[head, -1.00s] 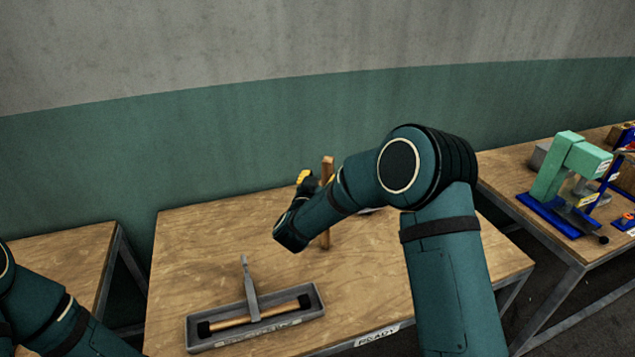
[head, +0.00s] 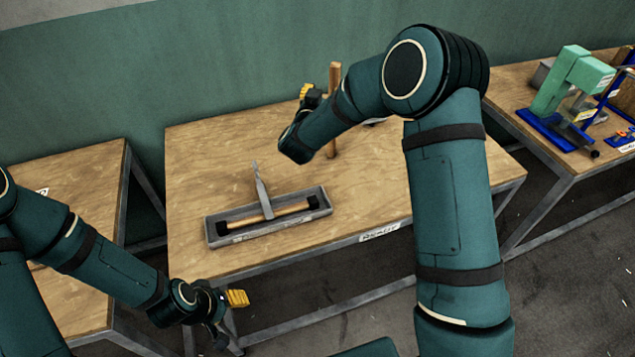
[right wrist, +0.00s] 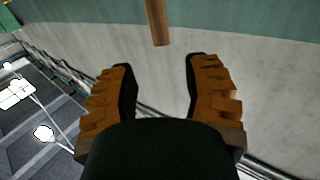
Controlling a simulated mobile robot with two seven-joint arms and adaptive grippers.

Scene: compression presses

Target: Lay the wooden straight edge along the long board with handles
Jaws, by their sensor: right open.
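A wooden stick (head: 335,75) stands upright at the back of the middle table, partly hidden by my right arm; I cannot tell for sure if it is the straight edge. My right gripper (head: 307,94) is just left of it, mostly hidden behind its own arm. In the right wrist view the fingers of my right gripper (right wrist: 160,70) are apart and empty, with the wooden stick (right wrist: 158,22) beyond their tips. I cannot clearly make out a long board with handles. My left gripper (head: 228,312) is low, in front of the table; its jaws are unclear.
A grey tray (head: 228,239) on the middle table (head: 210,165) holds a wooden rod (head: 285,211) with black ends and a grey upright piece (head: 260,188). A green press (head: 567,80) stands on the right table. The middle table's left part is clear.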

